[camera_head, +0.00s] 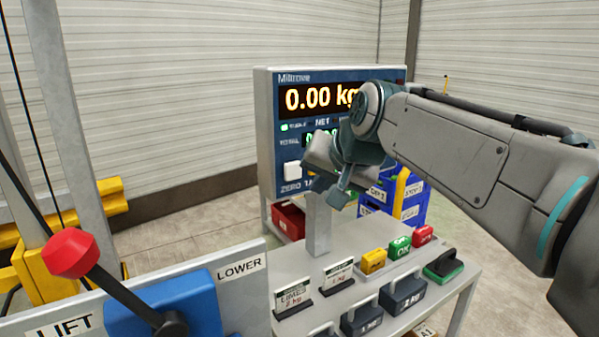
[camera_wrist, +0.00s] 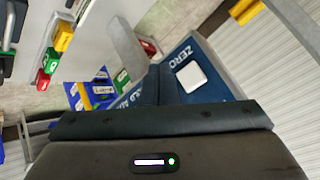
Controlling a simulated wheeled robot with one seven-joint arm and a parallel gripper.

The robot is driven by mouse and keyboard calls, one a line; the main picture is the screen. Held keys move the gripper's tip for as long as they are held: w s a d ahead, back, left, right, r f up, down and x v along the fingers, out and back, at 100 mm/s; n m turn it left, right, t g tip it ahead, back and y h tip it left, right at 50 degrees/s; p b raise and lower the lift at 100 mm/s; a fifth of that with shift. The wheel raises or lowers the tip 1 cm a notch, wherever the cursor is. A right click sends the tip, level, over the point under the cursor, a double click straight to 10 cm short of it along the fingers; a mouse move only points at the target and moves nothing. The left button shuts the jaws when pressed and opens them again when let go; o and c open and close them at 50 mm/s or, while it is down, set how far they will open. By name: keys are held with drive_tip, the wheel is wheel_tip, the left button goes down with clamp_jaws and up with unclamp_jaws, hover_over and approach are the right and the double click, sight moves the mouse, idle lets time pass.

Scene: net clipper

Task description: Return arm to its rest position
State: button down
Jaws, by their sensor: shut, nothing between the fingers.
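My arm reaches in from the right in the head view. My gripper (camera_head: 335,185) hangs in front of the lower part of a blue scale display (camera_head: 265,130) that reads 0.00 kg. The gripper looks small and partly folded behind my wrist; it holds nothing that I can see. In the wrist view, the dark body of my gripper fills the bottom, and its finger (camera_wrist: 150,86) points at the display panel. The white ZERO button (camera_wrist: 191,77) shows to the right of it, apart from it. The display's right side is hidden behind my arm.
A lever with a red knob (camera_head: 70,252) stands at the front left by the LIFT/LOWER panel (camera_head: 240,290). Blue bins (camera_head: 412,208) stand behind the table.

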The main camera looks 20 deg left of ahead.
drive_tip(key=s+d+f+h+p, duration=0.1)
drive_tip(key=s+d+f, duration=0.15)
drive_tip(key=d, duration=0.35)
drive_tip(key=s+d+f+m+g+h+p, duration=0.1)
drive_tip(key=s+d+f+h, duration=0.1)
drive_tip(key=d+f, duration=0.3)
drive_tip(key=s+d+f+h+p, duration=0.1)
drive_tip(key=s+d+f, duration=0.15)
drive_tip(key=d, duration=0.45)
drive_tip(key=s+d+f+g+h+p, duration=0.2)
drive_tip(key=s+d+f, duration=0.7)
drive_tip(key=s+d, duration=0.1)
drive_tip(key=shift+s+d+f+m+g, duration=0.15)
drive_tip(key=shift+s+f+m+g, duration=0.1)
drive_tip(key=shift+s+m+g, duration=0.1)
